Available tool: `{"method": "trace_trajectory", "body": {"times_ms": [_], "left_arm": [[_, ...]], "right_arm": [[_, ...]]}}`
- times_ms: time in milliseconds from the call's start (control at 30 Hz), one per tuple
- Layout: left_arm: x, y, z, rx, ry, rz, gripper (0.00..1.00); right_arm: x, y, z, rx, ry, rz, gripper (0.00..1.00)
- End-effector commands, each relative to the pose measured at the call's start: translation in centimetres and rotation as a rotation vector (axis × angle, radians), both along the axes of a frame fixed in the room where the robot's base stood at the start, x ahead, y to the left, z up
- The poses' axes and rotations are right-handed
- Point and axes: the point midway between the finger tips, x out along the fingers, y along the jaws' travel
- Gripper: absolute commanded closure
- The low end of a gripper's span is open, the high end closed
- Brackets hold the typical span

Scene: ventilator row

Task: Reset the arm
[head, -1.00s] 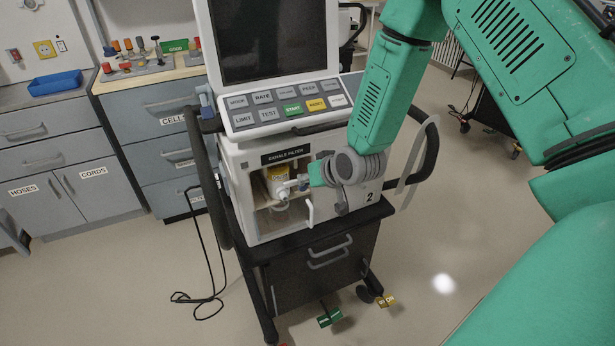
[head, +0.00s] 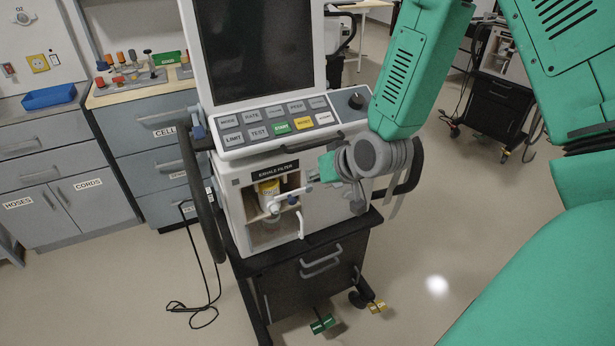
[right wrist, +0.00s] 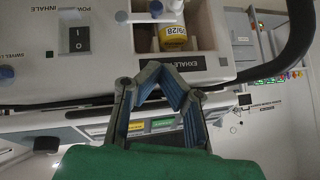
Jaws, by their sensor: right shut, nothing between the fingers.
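My right gripper (right wrist: 163,82) is shut and empty. In the right wrist view its dark, blue-tipped fingers are in front of the ventilator, below the filter bay. In the head view my right arm comes from the upper right and its green gripper body (head: 328,167) is just right of the open exhale filter bay (head: 277,231). Inside the bay is a filter with a yellow label (head: 268,187), also seen in the right wrist view (right wrist: 172,38). The ventilator (head: 239,211) stands upright on its dark cart. My left gripper is not in view.
The cart's black handle (head: 408,172) is behind my right wrist. A counter with drawers (head: 158,115) and a blue tray (head: 49,96) is at the left. A black cable (head: 213,270) lies on the floor. Another cart (head: 493,108) stands at the back right. Floor at right is open.

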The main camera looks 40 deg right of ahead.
Motion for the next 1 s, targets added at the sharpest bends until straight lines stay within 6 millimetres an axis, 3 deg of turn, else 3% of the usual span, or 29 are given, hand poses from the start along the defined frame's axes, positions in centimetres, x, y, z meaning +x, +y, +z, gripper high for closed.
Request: {"method": "trace_trajectory", "body": {"times_ms": [300,367,467,567,700,800,900,1000], "left_arm": [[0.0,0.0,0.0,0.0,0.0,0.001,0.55],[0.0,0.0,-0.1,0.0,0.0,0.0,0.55],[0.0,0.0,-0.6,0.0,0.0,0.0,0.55],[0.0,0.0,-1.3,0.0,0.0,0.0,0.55],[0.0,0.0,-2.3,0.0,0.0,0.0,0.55],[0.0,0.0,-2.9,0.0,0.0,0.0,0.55],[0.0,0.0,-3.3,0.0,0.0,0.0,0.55],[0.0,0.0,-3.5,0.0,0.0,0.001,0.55]], "right_arm": [[-0.5,-0.5,-0.1,0.005,0.005,-0.001,1.0],[-0.9,-0.3,-0.9,-0.002,0.023,0.006,1.0],[-2.8,0.8,-4.2,-0.031,0.101,0.039,1.0],[-6.5,2.6,-9.3,-0.075,0.231,0.092,1.0],[-13.5,5.3,-16.3,-0.139,0.435,0.186,1.0],[-18.5,6.7,-19.9,-0.171,0.559,0.248,1.0],[-22.6,7.6,-22.3,-0.191,0.653,0.3,1.0],[-25.2,8.0,-23.5,-0.199,0.71,0.332,1.0]]}}
